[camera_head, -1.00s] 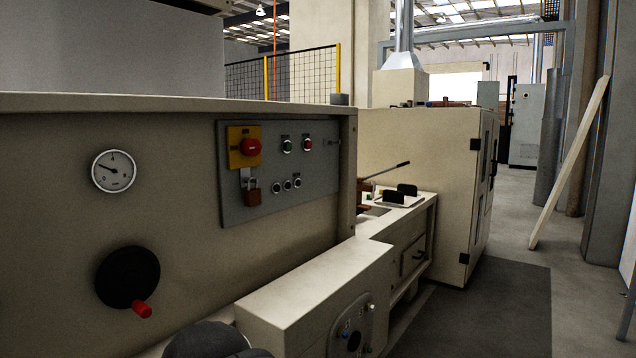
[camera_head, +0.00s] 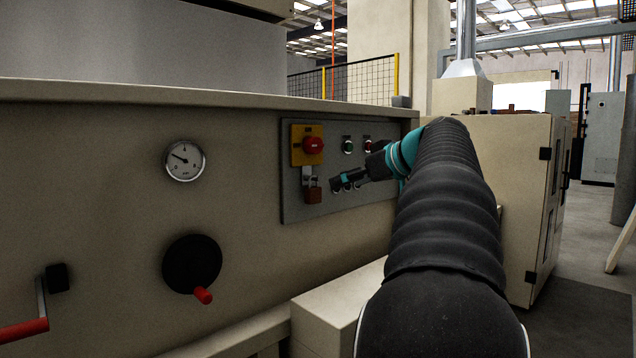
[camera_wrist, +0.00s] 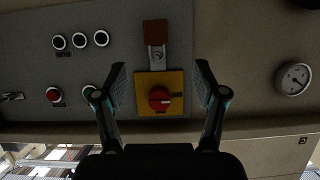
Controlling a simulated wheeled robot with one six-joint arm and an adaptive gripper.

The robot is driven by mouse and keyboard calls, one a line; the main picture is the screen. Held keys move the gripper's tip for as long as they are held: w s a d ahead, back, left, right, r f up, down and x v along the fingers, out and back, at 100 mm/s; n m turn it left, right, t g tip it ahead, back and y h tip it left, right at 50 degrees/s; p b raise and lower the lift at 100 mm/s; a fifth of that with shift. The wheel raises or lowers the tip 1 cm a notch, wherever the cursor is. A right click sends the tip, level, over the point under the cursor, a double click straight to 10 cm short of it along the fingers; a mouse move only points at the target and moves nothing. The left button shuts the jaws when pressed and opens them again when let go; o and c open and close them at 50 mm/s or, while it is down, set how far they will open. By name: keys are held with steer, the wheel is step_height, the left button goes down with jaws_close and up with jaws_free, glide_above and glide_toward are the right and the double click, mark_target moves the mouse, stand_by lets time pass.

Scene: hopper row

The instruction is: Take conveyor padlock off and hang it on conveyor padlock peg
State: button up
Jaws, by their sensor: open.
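The conveyor padlock (camera_head: 313,195) is a small reddish-brown block hanging on a hasp below the red rotary switch (camera_head: 313,145) on its yellow plate. In the wrist view, which shows the panel upside down, the padlock (camera_wrist: 155,32) is at the top centre, beyond the fingertips. My gripper (camera_head: 334,184) is just right of the padlock in the head view. In the wrist view my gripper (camera_wrist: 160,80) is open and empty, its fingers on either side of the yellow plate. I cannot make out the padlock peg for certain; a small peg-like fitting (camera_wrist: 12,96) shows at the panel's left edge there.
The grey control panel (camera_head: 292,208) also carries several push buttons. A gauge (camera_head: 185,160) and a black handwheel with a red handle (camera_head: 191,263) are to its left. A beige box (camera_head: 325,305) juts out below the panel.

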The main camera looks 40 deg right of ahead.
mark_target(316, 193)
steer(key=x, duration=1.3)
steer(key=shift+w+d, duration=0.3)
steer(key=shift+d, duration=0.05)
steer(key=c, duration=1.1)
steer(key=o, duration=1.1)
steer(key=shift+c, duration=0.2)
